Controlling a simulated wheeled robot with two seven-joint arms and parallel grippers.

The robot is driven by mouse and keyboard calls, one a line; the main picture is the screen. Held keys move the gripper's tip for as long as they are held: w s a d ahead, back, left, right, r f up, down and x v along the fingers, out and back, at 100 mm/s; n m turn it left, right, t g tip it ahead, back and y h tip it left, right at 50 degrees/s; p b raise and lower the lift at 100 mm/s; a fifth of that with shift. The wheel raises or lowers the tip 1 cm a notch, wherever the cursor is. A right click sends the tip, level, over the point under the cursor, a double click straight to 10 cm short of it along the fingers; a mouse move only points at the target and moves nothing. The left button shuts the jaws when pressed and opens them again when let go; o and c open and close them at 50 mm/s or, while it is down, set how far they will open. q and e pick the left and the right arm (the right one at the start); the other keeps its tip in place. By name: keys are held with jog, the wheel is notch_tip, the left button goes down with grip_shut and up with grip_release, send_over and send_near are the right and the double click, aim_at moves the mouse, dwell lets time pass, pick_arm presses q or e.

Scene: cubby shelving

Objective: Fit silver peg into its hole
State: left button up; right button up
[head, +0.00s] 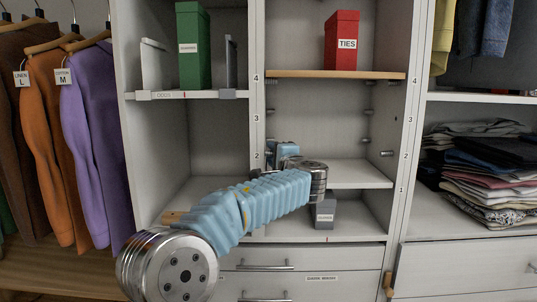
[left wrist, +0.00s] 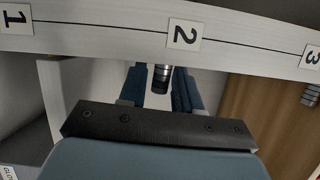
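In the left wrist view a short silver peg (left wrist: 162,78) with dark bands sits just below the number 2 label (left wrist: 184,34) of the upright post (left wrist: 100,25). It points toward the post; whether it is seated in a hole is hidden. My left gripper (left wrist: 160,88) has a blue finger on each side of the peg, with a narrow gap visible, so it looks open around it. In the head view my left gripper (head: 283,150) is inside the middle cubby beside the left post at number 2, and the peg is hidden there. My right gripper is not in view.
Other silver pegs show on the right post (head: 388,153) and near number 3 (left wrist: 312,95). A wooden shelf (head: 300,74) with a red TIES box (head: 342,40) is above; a white shelf (head: 355,173) is below. A grey box (head: 325,215) stands beneath. Folded clothes (head: 480,165) lie at right.

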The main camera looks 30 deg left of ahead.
pick_arm(q)
grip_shut()
jog(key=shift+d, duration=0.1)
jog(key=shift+w+d+f+p, duration=0.1)
jog(key=shift+w+d, duration=0.25)
jog(key=shift+d, duration=0.2)
jog(key=shift+w+d+p, duration=0.1)
jog(key=shift+w+d, duration=0.25)
jog(key=shift+d, duration=0.2)
jog(key=shift+w+d+f+p, duration=0.1)
jog(key=shift+w+d, duration=0.25)
jog(key=shift+d, duration=0.2)
